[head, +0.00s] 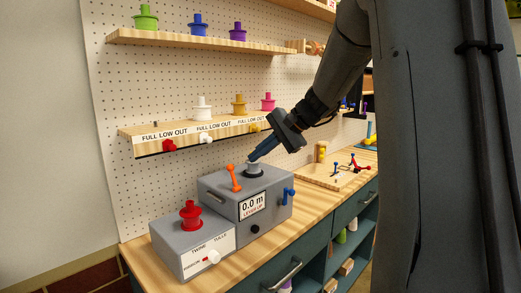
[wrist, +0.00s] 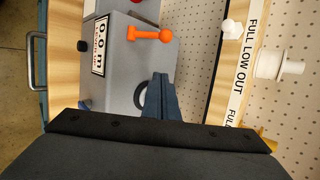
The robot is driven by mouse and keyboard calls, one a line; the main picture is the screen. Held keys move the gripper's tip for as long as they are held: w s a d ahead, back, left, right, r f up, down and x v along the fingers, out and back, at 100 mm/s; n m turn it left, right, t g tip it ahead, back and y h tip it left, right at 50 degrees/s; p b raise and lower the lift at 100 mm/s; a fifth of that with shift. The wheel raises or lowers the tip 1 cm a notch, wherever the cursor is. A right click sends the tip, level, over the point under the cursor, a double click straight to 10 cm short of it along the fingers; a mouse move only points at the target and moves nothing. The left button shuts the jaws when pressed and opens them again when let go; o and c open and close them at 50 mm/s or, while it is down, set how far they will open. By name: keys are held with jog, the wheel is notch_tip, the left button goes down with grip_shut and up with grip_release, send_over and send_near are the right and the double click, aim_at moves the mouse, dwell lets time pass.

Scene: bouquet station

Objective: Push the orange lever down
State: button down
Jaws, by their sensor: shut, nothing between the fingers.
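The orange lever (head: 233,177) stands up on the left of the grey machine's top (head: 215,186), its knob upright and slightly tilted. The front display (head: 252,206) reads "0.0 m" with "LEVER UP" below. In the wrist view the lever (wrist: 150,34) lies beyond my fingertips, with a clear gap. My gripper (head: 252,158) is shut and empty, its blue fingers pointing down and left near the grey round post (head: 253,168) on the machine's top. The fingers show in the wrist view (wrist: 160,78) beside a dark ring; I cannot tell whether they touch the post.
A blue crank (head: 288,196) is on the machine's right side. A grey box (head: 190,245) with a red spool (head: 191,214) adjoins at the left. A shelf (head: 180,133) labelled "FULL LOW OUT" with spools and knobs runs behind. A wooden board (head: 325,176) lies right.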

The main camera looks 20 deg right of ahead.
aim_at(232, 175)
jog(key=p+x, duration=0.1)
jog(key=x, duration=0.4)
jog(key=shift+a+f, duration=0.15)
jog(key=shift+w+a+p, duration=0.1)
jog(key=shift+a+p, duration=0.25)
jog(key=shift+p, duration=0.05)
jog(key=shift+s+a+r+p, duration=0.3)
jog(key=shift+s, duration=0.2)
jog(key=shift+s+a+r+p, duration=0.25)
jog(key=shift+s+a, duration=0.1)
jog(key=shift+s, duration=0.15)
jog(key=shift+s+a, duration=0.3)
jog(key=shift+f+b, duration=0.1)
jog(key=shift+b, duration=0.4)
jog(key=shift+s+b, duration=0.1)
jog(key=shift+b, duration=0.3)
